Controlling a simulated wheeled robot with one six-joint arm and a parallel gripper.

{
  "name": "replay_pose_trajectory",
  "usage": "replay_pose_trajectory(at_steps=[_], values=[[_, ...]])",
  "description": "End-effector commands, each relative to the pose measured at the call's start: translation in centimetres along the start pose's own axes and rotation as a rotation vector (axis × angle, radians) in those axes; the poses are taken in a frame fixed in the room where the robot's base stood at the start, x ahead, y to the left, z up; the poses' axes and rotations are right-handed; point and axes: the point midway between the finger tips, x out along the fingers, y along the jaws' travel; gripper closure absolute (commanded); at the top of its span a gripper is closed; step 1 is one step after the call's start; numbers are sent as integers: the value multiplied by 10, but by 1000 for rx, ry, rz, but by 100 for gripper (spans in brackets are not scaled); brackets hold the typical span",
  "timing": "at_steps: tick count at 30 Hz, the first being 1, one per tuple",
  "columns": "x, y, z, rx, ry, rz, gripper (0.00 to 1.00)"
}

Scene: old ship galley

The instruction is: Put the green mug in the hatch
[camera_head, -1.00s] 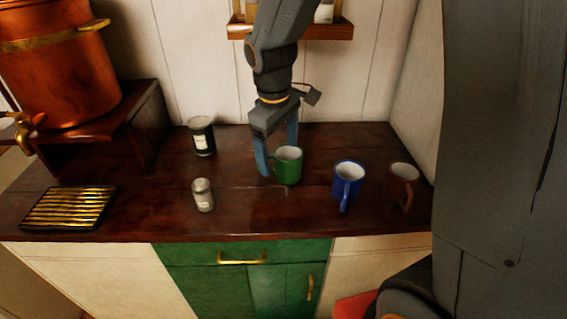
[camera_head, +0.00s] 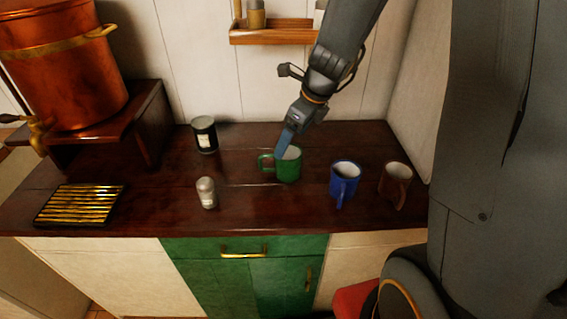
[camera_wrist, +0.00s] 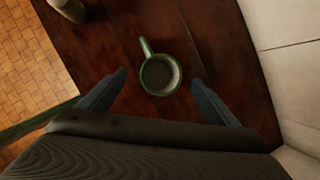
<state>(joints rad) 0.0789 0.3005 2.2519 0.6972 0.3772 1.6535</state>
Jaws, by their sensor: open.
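The green mug (camera_head: 288,167) stands upright on the dark wooden counter, its handle pointing left in the head view. My gripper (camera_head: 281,153) is open at the mug, tilted down from the upper right, with a blue finger overlapping its rim in that view. In the wrist view the mug (camera_wrist: 159,73) lies just beyond and between the two spread fingertips (camera_wrist: 160,80), and its handle points away from the gripper. The fingers do not grip it. I cannot make out a hatch for certain in these views.
A blue mug (camera_head: 344,180) and a brown mug (camera_head: 396,183) stand to the right. A shaker (camera_head: 206,193) and a dark labelled jar (camera_head: 204,135) stand left. A brass-slatted tray (camera_head: 80,204) lies far left, below a copper boiler (camera_head: 65,65). A small shelf (camera_head: 275,36) hangs behind.

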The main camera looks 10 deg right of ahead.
Motion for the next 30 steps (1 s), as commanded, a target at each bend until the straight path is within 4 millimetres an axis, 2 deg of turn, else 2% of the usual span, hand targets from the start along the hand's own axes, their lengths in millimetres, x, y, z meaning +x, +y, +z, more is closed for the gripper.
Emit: replay_pose_trajectory(at_steps=[3, 6, 16, 24, 30], values=[[-2, -5, -2, 148, -11, -10, 16], [2, -7, -3, 194, -14, -12, 16], [35, -6, -2, 195, -14, -11, 16], [72, -5, 0, 194, -14, -12, 16], [77, -5, 0, 193, -15, -13, 16]])
